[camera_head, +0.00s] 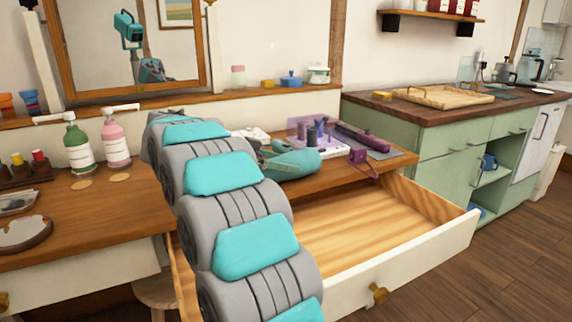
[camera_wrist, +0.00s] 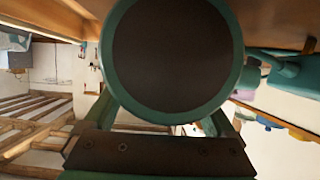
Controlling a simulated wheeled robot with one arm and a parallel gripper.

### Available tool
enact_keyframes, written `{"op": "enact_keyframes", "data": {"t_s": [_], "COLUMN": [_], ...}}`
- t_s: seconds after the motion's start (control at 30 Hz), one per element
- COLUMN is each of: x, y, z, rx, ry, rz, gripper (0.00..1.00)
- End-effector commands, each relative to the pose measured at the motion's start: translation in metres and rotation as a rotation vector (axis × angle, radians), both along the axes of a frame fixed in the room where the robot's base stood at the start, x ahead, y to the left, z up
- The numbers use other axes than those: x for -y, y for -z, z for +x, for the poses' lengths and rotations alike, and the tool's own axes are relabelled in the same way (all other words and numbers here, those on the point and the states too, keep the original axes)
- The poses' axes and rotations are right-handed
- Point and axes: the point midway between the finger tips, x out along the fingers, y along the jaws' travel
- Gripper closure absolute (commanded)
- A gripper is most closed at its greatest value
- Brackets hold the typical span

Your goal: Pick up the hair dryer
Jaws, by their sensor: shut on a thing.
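The hair dryer (camera_head: 294,163) is teal and rounded, and shows just right of my arm, over the wooden vanity top by the open drawer. In the wrist view, a large round dark face with a teal rim fills the upper middle; it appears to be an end of the hair dryer (camera_wrist: 172,55). My gripper (camera_wrist: 158,150) is shut on it, with its dark screwed bar below that round face. The fingertips are hidden behind the hair dryer. In the head view, my arm hides most of the gripper. I cannot tell whether the hair dryer touches the top.
An open, empty-looking drawer (camera_head: 370,221) juts out below. Green (camera_head: 77,146) and pink (camera_head: 116,142) pump bottles stand left. A mirror (camera_head: 95,60) stands behind.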

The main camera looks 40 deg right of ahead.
Motion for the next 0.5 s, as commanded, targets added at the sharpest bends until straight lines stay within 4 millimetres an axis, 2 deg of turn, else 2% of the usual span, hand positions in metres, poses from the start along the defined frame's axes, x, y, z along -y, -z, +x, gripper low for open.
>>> {"op": "enact_keyframes", "data": {"t_s": [0.07,0.5], "x": [-0.0001,-0.0003], "y": [0.0001,0.0], "z": [0.0,0.0002], "rx": [0.0,0.0], "ry": [0.0,0.0], "rz": [0.0,0.0], "gripper": [0.52,1.0]}}
